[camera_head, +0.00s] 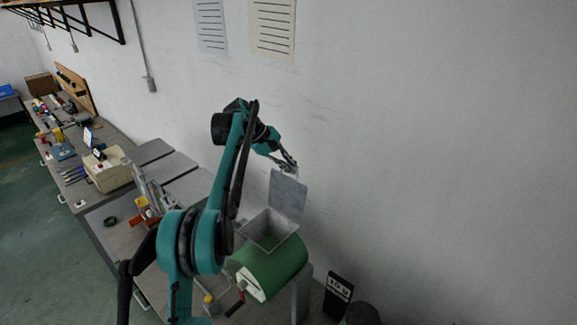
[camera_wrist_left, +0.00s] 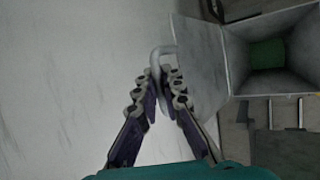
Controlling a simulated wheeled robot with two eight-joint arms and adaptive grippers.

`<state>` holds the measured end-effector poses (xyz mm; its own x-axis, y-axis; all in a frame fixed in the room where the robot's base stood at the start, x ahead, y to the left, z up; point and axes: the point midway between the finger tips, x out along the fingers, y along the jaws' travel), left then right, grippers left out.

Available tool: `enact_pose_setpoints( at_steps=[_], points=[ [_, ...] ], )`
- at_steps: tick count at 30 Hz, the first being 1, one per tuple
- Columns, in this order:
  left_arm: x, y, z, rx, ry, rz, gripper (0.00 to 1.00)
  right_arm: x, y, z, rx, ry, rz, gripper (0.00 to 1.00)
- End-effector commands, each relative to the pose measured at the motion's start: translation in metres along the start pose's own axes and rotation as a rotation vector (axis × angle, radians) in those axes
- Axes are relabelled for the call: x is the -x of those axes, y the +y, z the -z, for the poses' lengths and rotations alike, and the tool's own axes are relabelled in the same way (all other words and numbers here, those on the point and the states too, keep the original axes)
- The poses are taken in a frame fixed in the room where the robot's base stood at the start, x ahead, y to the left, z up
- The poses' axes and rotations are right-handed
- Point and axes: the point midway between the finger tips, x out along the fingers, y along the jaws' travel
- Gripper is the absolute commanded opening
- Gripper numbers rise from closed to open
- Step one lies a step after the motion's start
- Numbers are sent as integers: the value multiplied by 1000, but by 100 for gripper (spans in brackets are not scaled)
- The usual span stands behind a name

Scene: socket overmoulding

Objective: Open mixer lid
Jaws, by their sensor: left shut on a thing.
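The mixer (camera_head: 268,270) is a green drum with a square grey metal hopper (camera_head: 268,229) on top. Its grey lid (camera_head: 288,194) stands raised, roughly upright, at the hopper's back edge, and the hopper mouth is open. In the left wrist view the lid (camera_wrist_left: 197,62) is at the upper middle, with the open hopper (camera_wrist_left: 268,55) to its right and green showing at the bottom. My left gripper (camera_head: 288,166) is at the top of the lid, shut on the lid's curved handle (camera_wrist_left: 158,52). The fingers also show in the left wrist view (camera_wrist_left: 160,88). My right gripper is not in view.
A wall stands close behind the mixer and lid. A black sign (camera_head: 338,296) stands to the mixer's right. Workbenches run away to the left, with a beige box (camera_head: 108,172) and several tools on them. Open green floor lies left of the benches.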

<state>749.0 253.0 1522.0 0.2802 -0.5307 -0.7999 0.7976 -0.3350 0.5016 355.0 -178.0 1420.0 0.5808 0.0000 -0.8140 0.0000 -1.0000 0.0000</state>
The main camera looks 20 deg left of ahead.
Motion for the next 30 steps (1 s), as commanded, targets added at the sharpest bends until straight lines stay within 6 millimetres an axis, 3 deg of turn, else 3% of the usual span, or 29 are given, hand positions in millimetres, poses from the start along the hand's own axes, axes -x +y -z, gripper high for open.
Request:
enact_pose_setpoints(
  at_steps=[15, 18, 30],
  points=[
    [0, 2, 0, 2, 0, -5, 0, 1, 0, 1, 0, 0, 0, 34],
    [0, 2, 0, 2, 0, -5, 28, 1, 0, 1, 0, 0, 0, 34],
    [2, 1, 0, 1, 0, -3, 29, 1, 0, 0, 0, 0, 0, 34]
  ],
)
